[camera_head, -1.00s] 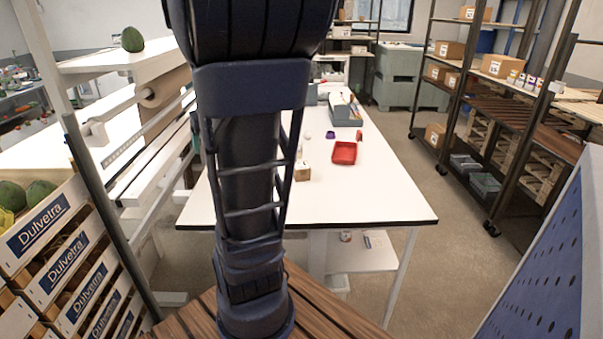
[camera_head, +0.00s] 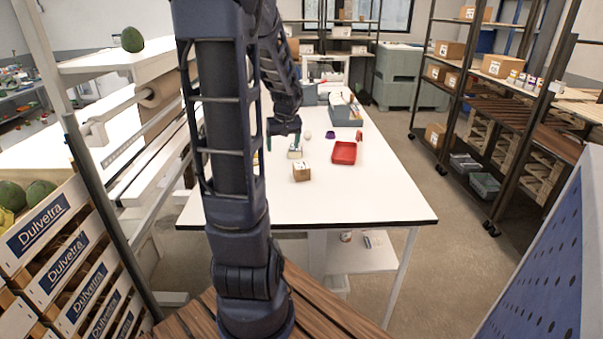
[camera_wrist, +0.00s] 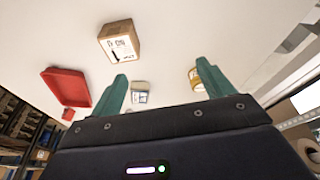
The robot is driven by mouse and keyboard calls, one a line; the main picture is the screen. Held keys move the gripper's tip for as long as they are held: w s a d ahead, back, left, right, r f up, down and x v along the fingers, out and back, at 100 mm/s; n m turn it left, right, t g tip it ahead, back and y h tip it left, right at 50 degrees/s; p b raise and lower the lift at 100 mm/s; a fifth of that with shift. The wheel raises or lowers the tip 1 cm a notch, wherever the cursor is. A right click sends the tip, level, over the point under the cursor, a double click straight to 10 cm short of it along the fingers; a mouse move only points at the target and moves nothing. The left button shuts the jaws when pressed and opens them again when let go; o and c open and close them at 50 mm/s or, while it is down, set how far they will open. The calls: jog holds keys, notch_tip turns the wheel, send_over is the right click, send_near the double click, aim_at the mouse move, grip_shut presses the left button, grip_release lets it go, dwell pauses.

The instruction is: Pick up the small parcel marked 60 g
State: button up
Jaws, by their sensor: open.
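A small brown cardboard parcel (camera_head: 301,172) stands on the white table; the wrist view shows the same parcel (camera_wrist: 121,40) with a white printed label, its weight too blurred to read. A smaller pale parcel (camera_head: 294,153) with a label lies just behind it, and it also shows in the wrist view (camera_wrist: 140,92) between my fingers in the picture. I cannot tell which is marked 60 g. My gripper (camera_head: 283,141) is open and empty above the table, close to the pale parcel. Its green fingers (camera_wrist: 162,70) point over the tabletop.
A red tray (camera_head: 344,153) lies right of the parcels and also shows in the wrist view (camera_wrist: 66,83). A purple item (camera_head: 330,135) sits behind it. A yellow round container (camera_wrist: 195,78) is beside my right finger. The table's (camera_head: 380,207) front right is clear.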

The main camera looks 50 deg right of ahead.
jog(key=m, duration=0.1)
send_near(302, 165)
jog(key=shift+w+a+f, duration=0.15)
jog(key=shift+w+f, duration=0.15)
jog(key=shift+f, duration=0.35)
jog(key=shift+x, duration=5.35)
jog(key=shift+s, duration=0.2)
jog(key=c, duration=1.1)
